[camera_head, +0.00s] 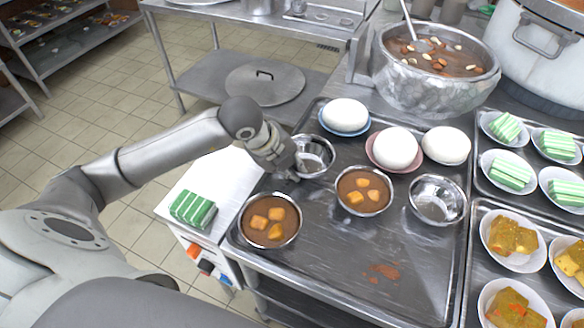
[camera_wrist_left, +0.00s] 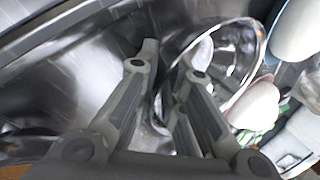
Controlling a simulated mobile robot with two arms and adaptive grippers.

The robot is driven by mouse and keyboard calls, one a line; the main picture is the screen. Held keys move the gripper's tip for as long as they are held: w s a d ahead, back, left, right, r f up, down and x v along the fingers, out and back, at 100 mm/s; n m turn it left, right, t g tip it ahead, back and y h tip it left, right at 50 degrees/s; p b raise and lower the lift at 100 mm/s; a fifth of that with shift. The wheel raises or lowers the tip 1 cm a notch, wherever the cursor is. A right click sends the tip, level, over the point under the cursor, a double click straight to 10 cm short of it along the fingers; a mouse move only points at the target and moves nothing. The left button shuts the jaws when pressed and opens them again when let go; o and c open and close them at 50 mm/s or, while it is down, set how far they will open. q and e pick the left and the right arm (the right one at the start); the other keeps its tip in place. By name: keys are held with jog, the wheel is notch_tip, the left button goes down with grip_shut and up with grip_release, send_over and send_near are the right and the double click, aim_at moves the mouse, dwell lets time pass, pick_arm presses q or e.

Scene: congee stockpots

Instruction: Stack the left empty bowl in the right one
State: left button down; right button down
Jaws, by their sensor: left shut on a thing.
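The left empty bowl (camera_head: 318,152), shiny metal, is at the upper left of the dark metal tray (camera_head: 335,262). My left gripper (camera_head: 293,170) is shut on its near-left rim and hides part of it. Whether the bowl touches the tray is hard to tell. In the left wrist view the bowl (camera_wrist_left: 245,62) is beside the fingers (camera_wrist_left: 178,62). The right empty bowl (camera_head: 437,203), also metal, sits at the tray's right side and is empty. My right gripper is not in view.
Two bowls of brown soup with orange chunks (camera_head: 270,222) (camera_head: 363,192) stand on the tray, one between the empty bowls. White domed items on plates (camera_head: 395,148) line the back. A large stockpot (camera_head: 425,90) stands behind. The tray's front middle is clear except for a reddish spill.

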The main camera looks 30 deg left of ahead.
pick_arm(q)
jog(key=c, duration=1.5)
grip_release()
jog(key=shift+c, duration=0.2)
